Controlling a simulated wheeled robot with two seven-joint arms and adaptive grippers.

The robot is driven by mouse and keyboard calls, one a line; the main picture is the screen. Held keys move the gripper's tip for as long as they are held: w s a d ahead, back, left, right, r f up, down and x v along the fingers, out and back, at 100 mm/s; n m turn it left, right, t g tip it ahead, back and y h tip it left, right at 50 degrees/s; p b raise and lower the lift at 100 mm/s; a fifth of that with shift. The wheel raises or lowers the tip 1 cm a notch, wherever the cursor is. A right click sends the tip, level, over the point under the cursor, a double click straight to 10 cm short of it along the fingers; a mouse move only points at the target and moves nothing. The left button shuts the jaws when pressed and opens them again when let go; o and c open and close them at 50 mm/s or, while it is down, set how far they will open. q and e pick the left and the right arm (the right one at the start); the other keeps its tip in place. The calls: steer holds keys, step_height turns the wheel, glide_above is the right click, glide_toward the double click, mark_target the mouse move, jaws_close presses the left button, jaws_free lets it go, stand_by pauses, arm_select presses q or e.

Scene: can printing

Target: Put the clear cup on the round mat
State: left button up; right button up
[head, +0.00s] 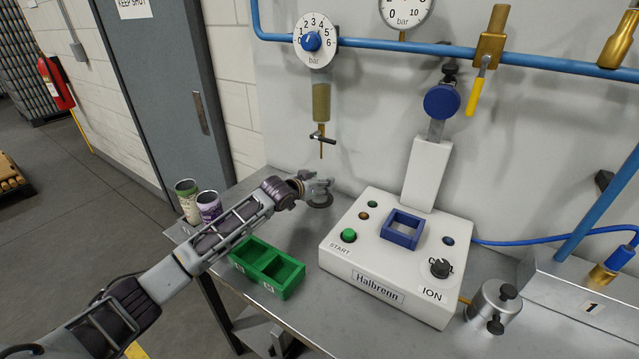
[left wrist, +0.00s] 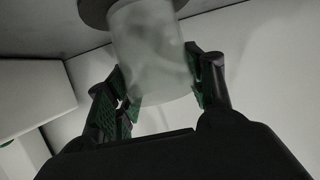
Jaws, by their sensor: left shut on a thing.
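The clear cup (left wrist: 150,55) is frosted and see-through. In the left wrist view it stands between the fingers of my left gripper (left wrist: 160,88), which is shut on its sides. In the head view my left gripper (head: 319,185) is left of the white machine, near the back wall, and the cup is hard to make out there. The round mat (head: 320,202) is a small dark disc just below the gripper. In the left wrist view the mat (left wrist: 94,14) lies at the cup's far end; I cannot tell whether they touch. My right gripper is out of view.
A white machine (head: 376,293) with a blue square frame (head: 402,230) stands right of the mat. A green two-part tray (head: 267,268) lies in front. Two cans (head: 188,202) stand at the table's left edge. A thin nozzle (head: 321,149) hangs above the gripper.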

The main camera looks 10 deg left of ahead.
arm_select(q)
steer(key=o, duration=1)
steer(key=shift+f, duration=0.15)
steer(key=shift+s, duration=0.1)
steer(key=shift+s+a+r, duration=0.1)
steer(key=shift+s+r, duration=0.05)
steer(key=shift+r, duration=0.1)
steer(key=shift+v, duration=5.75)
